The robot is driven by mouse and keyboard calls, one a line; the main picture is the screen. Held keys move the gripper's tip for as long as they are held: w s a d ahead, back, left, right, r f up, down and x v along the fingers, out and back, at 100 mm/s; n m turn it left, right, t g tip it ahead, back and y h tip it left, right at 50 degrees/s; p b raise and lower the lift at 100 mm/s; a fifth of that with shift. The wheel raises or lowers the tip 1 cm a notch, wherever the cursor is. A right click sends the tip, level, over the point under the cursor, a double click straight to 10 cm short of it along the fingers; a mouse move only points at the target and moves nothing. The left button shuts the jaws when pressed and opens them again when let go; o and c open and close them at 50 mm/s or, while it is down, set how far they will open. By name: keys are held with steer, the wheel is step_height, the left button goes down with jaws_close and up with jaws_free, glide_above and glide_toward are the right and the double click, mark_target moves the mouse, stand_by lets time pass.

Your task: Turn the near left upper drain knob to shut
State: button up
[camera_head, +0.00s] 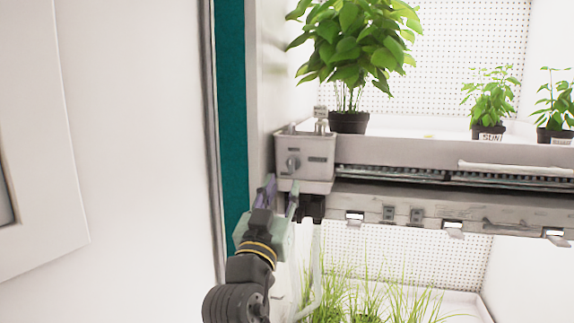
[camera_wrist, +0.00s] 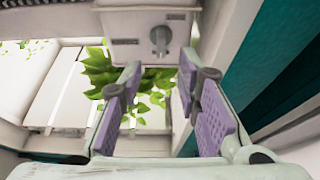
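The drain knob (camera_head: 293,163) is a small grey knob on the front of a pale grey box (camera_head: 318,170) at the left end of the upper shelf. In the wrist view the knob (camera_wrist: 160,38) shows at top centre, with its grip roughly upright on the box face (camera_wrist: 122,28). My gripper (camera_head: 280,190) is just below and left of the box in the head view. In the wrist view its two fingers with purple pads (camera_wrist: 160,68) are spread open with nothing between them. The knob appears beyond the fingertips and apart from them.
A leafy plant (camera_head: 347,45) and smaller potted plants (camera_head: 490,100) stand on the upper shelf. A rail (camera_head: 440,212) runs below it, above grassy plants (camera_head: 360,295). A teal strip (camera_head: 232,110) and white wall (camera_head: 135,130) lie to the left.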

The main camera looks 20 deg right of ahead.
mark_target(291, 166)
steer(key=p+x, duration=0.2)
steer(key=x, duration=0.5)
steer(key=shift+w, duration=0.1)
steer(key=shift+c, duration=0.5)
jaws_close()
